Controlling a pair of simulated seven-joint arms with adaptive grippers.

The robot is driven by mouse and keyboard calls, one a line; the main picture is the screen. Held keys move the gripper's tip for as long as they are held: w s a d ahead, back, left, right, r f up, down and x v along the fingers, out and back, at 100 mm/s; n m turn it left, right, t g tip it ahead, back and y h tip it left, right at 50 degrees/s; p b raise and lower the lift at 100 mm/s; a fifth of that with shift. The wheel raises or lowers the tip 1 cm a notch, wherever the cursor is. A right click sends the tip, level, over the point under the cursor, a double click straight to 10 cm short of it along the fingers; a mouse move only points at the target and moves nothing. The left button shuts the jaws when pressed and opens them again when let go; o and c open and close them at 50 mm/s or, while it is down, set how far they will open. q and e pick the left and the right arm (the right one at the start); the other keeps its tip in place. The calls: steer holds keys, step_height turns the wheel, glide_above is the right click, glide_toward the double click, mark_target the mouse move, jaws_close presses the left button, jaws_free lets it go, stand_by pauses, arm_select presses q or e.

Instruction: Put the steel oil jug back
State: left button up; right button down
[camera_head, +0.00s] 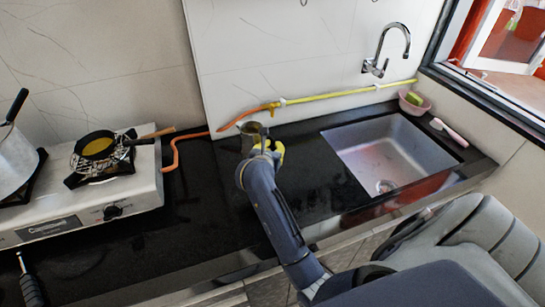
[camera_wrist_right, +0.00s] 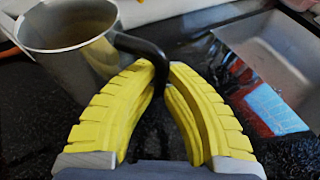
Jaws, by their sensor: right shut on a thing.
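The steel oil jug (camera_head: 251,131) is upright at the back of the black counter, left of the sink. In the wrist view the jug (camera_wrist_right: 88,58) is at the upper left, with its open mouth and black curved handle (camera_wrist_right: 143,46) showing. My right gripper (camera_head: 270,148) is beside the jug. In the wrist view its yellow fingers (camera_wrist_right: 157,75) are closed around the handle. I cannot tell whether the jug's base touches the counter. My left gripper is not in view.
A white stove (camera_head: 85,205) with a small pan (camera_head: 97,146) and a pot (camera_head: 12,160) stands at the left. The sink (camera_head: 388,158) is at the right. A yellow hose (camera_head: 345,92) runs behind. A dark-handled utensil (camera_head: 30,287) lies at the lower left.

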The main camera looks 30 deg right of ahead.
steer(key=shift+f, duration=2.05)
steer(key=shift+f, duration=0.1)
steer(key=c, duration=1.5)
jaws_free()
steer(key=shift+f, duration=0.1)
steer(key=shift+c, duration=0.2)
steer(key=shift+r, duration=0.2)
steer(key=v, duration=1.2)
